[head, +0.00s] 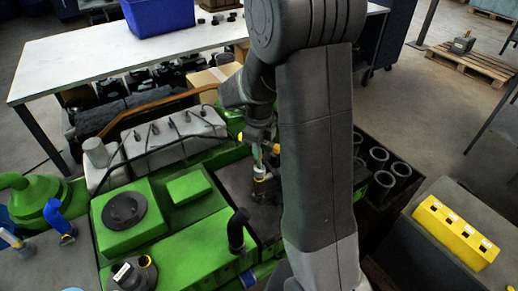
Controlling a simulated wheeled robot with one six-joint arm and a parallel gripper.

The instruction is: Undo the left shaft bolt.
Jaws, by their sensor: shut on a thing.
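My gripper (262,148) is over the middle of the green diesel engine (195,245), partly hidden by my own arm. It is shut on a slim upright tool (258,171) with a pale shaft and yellowish parts. The tool's lower end meets a dark round part with a light ring (260,187) in a dark recess of the engine. I cannot tell whether they touch. The left shaft bolt cannot be made out; it is small or hidden near the tool and arm.
A black elbow pipe (238,230) stands up close in front of the recess. A grey cylinder-head cover (170,140) with cables lies left. A black crate of rings (376,204) and a yellow block (455,230) are right. A white table (90,62) with a blue bin (157,14) stands behind.

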